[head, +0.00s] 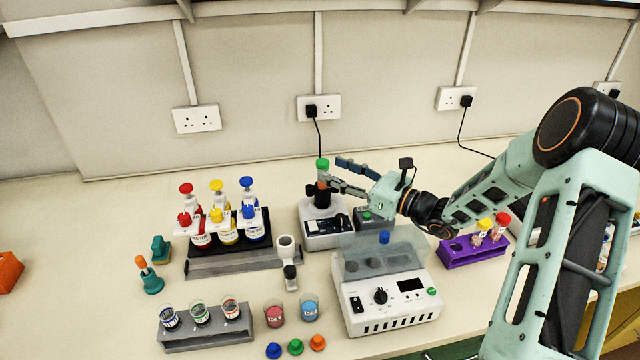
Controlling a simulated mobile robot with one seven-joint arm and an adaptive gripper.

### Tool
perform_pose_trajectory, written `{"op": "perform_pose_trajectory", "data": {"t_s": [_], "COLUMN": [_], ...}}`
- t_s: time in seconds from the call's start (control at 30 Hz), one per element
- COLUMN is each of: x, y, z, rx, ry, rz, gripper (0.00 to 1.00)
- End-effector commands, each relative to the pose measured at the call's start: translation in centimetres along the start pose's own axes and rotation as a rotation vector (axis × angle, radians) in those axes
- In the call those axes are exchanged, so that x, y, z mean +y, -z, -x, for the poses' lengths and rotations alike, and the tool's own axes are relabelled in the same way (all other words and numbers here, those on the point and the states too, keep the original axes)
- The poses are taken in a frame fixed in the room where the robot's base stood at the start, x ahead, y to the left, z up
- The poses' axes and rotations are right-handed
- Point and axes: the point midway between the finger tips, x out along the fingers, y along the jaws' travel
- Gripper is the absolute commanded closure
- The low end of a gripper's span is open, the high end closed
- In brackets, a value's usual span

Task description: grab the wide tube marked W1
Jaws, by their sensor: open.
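A tube with a green cap (322,164) stands upright on the vortex mixer (325,231), its lower part in the mixer's dark holder. My gripper (338,172) is open, pointing left at this tube, with its fingertips close to it. I cannot tell whether they touch it, and nothing shows clearly between the fingers. A purple rack (459,252) at the right holds a yellow-capped tube (481,231) and a red-capped tube (499,226). The marks on all these tubes are too small to read, so I cannot tell which is W1.
A white heater block (390,306) with a clear lid (388,256) stands in front of the mixer. Bottles with red, yellow and blue tops stand on a dark rack (228,260) at left. Beakers and loose caps lie near the front. The back left bench is clear.

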Motion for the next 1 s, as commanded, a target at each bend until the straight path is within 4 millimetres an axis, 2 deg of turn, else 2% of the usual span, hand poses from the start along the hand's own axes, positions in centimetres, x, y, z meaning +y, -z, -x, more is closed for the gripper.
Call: {"op": "perform_pose_trajectory", "data": {"t_s": [0.3, 0.6, 1.0], "x": [-0.5, -0.6, -0.6], "y": [0.4, 0.6, 0.6], "z": [-4.3, -4.8, -4.8], "rx": [0.0, 0.001, 0.001], "ry": [-0.003, 0.0, -0.001], "rz": [0.001, 0.001, 0.001], "gripper": [0.55, 0.55, 0.98]}}
